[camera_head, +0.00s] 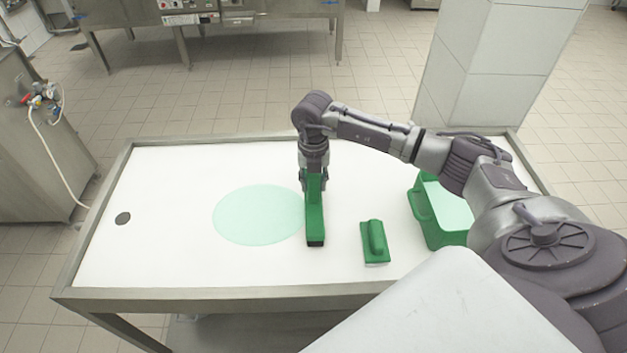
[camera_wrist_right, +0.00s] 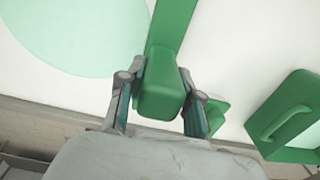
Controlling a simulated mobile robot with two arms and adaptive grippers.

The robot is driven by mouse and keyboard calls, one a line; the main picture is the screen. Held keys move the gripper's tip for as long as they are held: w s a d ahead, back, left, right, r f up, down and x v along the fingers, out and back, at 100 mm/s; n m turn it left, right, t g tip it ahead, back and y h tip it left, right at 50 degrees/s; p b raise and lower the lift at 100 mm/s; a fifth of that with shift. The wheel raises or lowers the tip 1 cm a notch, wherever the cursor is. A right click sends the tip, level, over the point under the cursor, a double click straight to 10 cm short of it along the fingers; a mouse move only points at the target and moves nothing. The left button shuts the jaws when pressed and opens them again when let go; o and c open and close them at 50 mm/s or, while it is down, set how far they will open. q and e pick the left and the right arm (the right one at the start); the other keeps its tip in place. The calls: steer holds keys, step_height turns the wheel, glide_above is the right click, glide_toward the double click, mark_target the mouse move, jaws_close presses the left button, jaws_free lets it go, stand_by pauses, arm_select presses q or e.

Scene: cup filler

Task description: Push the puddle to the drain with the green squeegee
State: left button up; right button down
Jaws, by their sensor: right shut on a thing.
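The puddle (camera_head: 250,215) is a pale green round patch on the white tabletop, left of my right gripper. The drain (camera_head: 123,218) is a dark round hole near the table's left end. My right gripper (camera_head: 314,185) is shut on the green squeegee (camera_head: 315,226), whose long head runs front to back along the puddle's right edge. In the right wrist view the gripper (camera_wrist_right: 160,105) has a finger on each side of the squeegee handle (camera_wrist_right: 161,92), and part of the puddle (camera_wrist_right: 95,25) shows at the upper left. My left gripper is not in view.
A green hand tool with a handle (camera_head: 374,240) lies right of the squeegee. A green bin (camera_head: 424,212) with pale contents stands further right, partly behind my arm. The table has a raised metal rim (camera_head: 200,295). The surface between puddle and drain is clear.

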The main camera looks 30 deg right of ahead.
steer(key=shift+f, duration=0.4)
